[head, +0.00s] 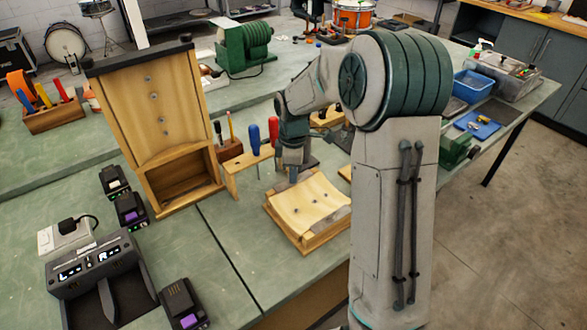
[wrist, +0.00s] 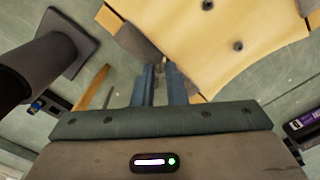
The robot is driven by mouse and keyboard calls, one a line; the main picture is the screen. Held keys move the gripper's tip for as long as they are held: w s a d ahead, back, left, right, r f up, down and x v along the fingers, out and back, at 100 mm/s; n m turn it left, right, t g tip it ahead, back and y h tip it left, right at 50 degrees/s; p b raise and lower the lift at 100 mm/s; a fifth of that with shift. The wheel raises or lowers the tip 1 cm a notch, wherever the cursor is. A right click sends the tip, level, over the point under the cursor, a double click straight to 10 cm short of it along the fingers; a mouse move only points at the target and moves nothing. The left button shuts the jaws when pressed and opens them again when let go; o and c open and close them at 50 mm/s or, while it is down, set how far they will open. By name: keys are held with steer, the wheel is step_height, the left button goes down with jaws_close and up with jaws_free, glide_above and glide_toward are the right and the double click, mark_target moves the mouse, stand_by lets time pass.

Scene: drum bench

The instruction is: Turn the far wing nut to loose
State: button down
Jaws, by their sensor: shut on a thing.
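A pale wooden cradle with a curved top (head: 303,206) lies on the green bench, with small dark bolt heads on it. It also fills the upper right of the wrist view (wrist: 205,35). My gripper (head: 293,178) points down at the cradle's far edge, beside a grey plate (wrist: 135,42) there. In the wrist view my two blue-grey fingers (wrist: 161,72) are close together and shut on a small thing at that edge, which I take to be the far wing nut. The fingertips mostly hide it, so its wings and its angle cannot be made out.
A wooden tool rack (head: 245,165) with screwdrivers stands just left of my gripper. A tall wooden stand (head: 155,110) rises further left. Chargers and a grey two-slot device (head: 98,268) occupy the front left. Bare bench top lies between them and the cradle.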

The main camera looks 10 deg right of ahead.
steer(key=n+p, duration=0.1)
steer(key=n, duration=0.2)
steer(key=n+p, duration=0.1)
steer(key=n, duration=0.1)
steer(key=shift+w+r+n+p, duration=0.15)
steer(key=shift+r+n+p, duration=0.15)
steer(key=n+p, duration=0.2)
steer(key=n, duration=0.2)
steer(key=shift+a, duration=0.1)
steer(key=shift+f+n+p, duration=0.1)
steer(key=shift+n+p, duration=0.65)
steer(key=shift+n, duration=0.15)
steer(key=c, duration=1.5)
jaws_free()
steer(key=shift+f, duration=0.1)
steer(key=shift+o, duration=0.2)
step_height(320, 180, up, 14)
steer(key=shift+b, duration=0.4)
